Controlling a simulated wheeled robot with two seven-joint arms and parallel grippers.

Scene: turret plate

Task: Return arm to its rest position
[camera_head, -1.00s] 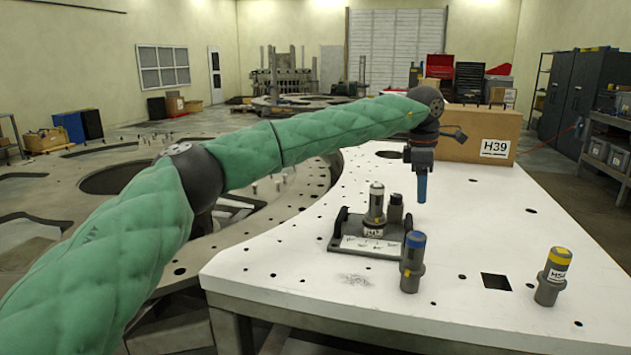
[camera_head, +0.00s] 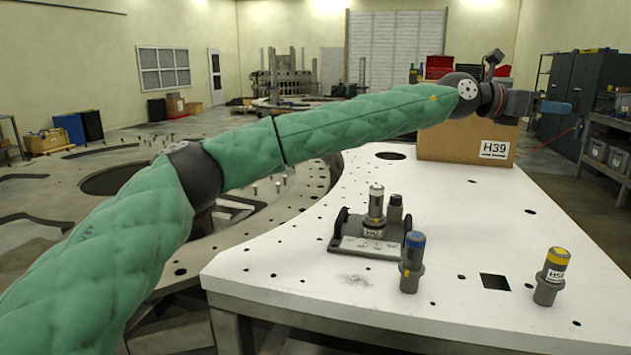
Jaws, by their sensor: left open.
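My left arm, in a green quilted sleeve, reaches from the lower left across the head view. My left gripper (camera_head: 555,108) is at its far end, in front of and above the right part of the cardboard box marked H39 (camera_head: 455,144). It points to the right, roughly level, with blue fingertips, and nothing shows in it. It is well above the white plate (camera_head: 290,270) and apart from the parts on it. The gap between its fingers is too small to make out. My right gripper is out of view.
A grey fixture (camera_head: 350,238) with upright cylinders stands mid-plate. A blue-topped cylinder (camera_head: 412,265) stands by its front right corner, and a yellow-topped cylinder (camera_head: 551,278) stands farther right. A square hole (camera_head: 495,282) lies between them. Shelving (camera_head: 608,145) stands at right.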

